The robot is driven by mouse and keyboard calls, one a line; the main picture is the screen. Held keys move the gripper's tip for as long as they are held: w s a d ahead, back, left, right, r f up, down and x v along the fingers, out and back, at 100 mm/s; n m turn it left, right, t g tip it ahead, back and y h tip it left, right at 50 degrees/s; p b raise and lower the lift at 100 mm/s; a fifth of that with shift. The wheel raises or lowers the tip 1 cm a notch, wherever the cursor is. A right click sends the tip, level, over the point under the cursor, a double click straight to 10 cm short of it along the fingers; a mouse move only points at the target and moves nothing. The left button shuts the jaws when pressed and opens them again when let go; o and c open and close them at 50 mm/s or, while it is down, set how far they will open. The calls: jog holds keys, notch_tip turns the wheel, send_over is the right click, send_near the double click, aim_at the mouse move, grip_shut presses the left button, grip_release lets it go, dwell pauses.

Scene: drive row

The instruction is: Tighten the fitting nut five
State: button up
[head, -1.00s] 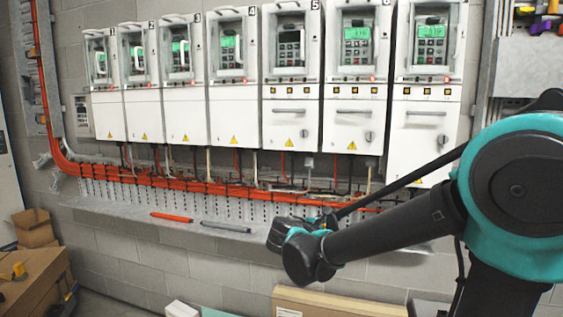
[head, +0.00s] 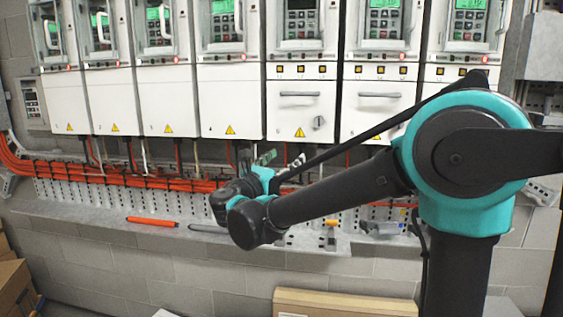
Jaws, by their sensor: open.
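Drive cabinet five (head: 299,108) hangs on the wall, fifth from the left, with a yellow warning triangle low on its door. Fitting nut five cannot be made out; the area under this cabinet is partly covered by my arm and gripper. My gripper (head: 281,158) is raised just below the lower edges of cabinets four and five, beyond my wrist. Its two finger ends show apart, one greenish and one pale, so it is open. I see nothing held between them. Whether it touches any cable or fitting cannot be told.
Orange cables (head: 110,180) run along the perforated tray beneath the cabinets. An orange marker-like tool (head: 152,221) and a grey one (head: 207,229) lie on the ledge (head: 100,219). Small parts lie further right. A cardboard box (head: 345,303) stands low in front.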

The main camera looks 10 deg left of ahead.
aim_at(300, 147)
jog(key=shift+x, duration=3.65)
jog(key=shift+c, duration=0.3)
grip_shut()
jog(key=shift+d, duration=0.1)
jog(key=n+y, duration=0.1)
jog(key=t+y, duration=0.1)
jog(key=y, duration=0.1)
jog(key=shift+d+n, duration=0.25)
jog(key=shift+n, duration=0.15)
jog(key=shift+n+t+y, duration=0.4)
jog(key=shift+n+y, duration=0.2)
jog(key=shift+y, duration=0.4)
